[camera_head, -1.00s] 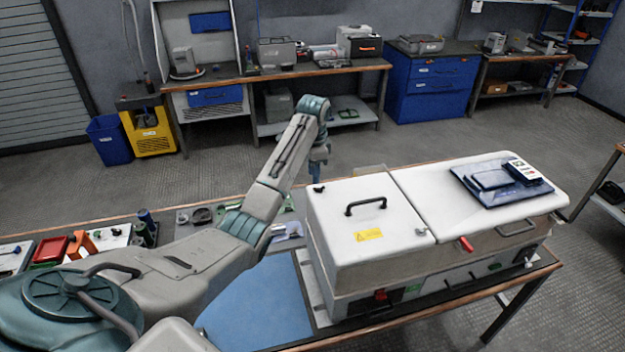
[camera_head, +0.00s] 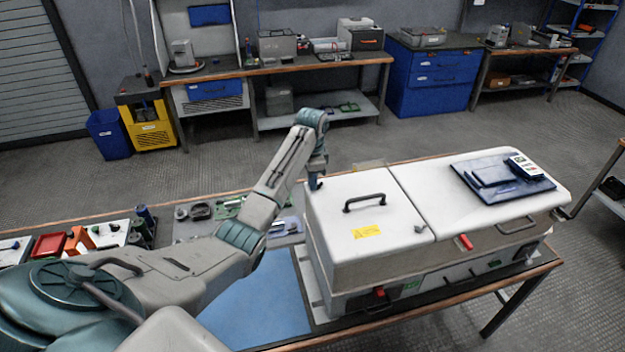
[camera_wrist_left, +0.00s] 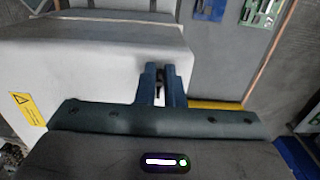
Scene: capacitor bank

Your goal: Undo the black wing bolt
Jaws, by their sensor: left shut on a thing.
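The black wing bolt (camera_head: 319,186) is at the rear left corner of the white lid (camera_head: 385,212) of the left box section in the head view, mostly hidden by my fingers. My left gripper (camera_head: 314,184) reaches down onto it from above. In the left wrist view, the two blue fingers (camera_wrist_left: 161,76) are close together over the lid's edge, with a small dark part between them. The gripper is shut on the bolt. How far the bolt is turned cannot be seen. My right gripper is in neither view.
The lid carries a black handle (camera_head: 364,202) and a yellow warning label (camera_head: 369,232). A blue clipboard (camera_head: 485,190) lies on the right section. A blue mat (camera_head: 262,306) beside the box is clear. Small parts and bins lie on the bench to the left.

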